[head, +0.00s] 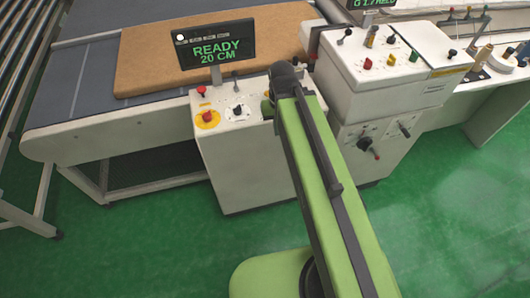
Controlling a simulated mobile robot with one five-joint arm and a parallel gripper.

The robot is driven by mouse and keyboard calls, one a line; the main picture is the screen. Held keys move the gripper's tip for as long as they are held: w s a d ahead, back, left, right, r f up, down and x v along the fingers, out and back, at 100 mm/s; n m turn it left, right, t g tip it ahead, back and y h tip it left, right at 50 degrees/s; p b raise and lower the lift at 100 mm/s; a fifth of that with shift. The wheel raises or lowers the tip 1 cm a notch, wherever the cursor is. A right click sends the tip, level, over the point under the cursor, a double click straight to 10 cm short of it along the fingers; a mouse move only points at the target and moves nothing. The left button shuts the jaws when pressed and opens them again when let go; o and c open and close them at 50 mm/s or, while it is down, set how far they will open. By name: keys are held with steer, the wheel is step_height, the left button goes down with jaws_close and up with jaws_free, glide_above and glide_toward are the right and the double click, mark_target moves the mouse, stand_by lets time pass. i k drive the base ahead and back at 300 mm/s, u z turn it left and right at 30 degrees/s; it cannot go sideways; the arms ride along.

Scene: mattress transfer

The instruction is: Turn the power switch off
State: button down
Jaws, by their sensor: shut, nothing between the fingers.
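No label that names the power switch is readable. The front control box (221,101) carries a black knob (238,111), a red button on a yellow disc (208,118) and small red and black controls. The cabinet on the right has a red-handled switch (365,145) and a dark lever (403,130) on its front face. My green arm reaches up the middle to a dark joint beside the control box. It covers the box's right side. My gripper is not visible; the arm hides whatever lies behind that joint.
A screen (216,49) reads "READY 20 CM". A brown slab (165,63) lies on the grey conveyor (68,98). The white upper cabinet (383,92) carries several coloured knobs. Spools stand on the right table (480,98). The green floor (450,220) is clear at lower right.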

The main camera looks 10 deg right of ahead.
mark_target(206, 117)
steer(key=z, duration=1.05)
steer(key=k, duration=1.2)
steer(key=u, duration=1.1)
steer(key=i, duration=1.05)
steer(key=u, duration=0.1)
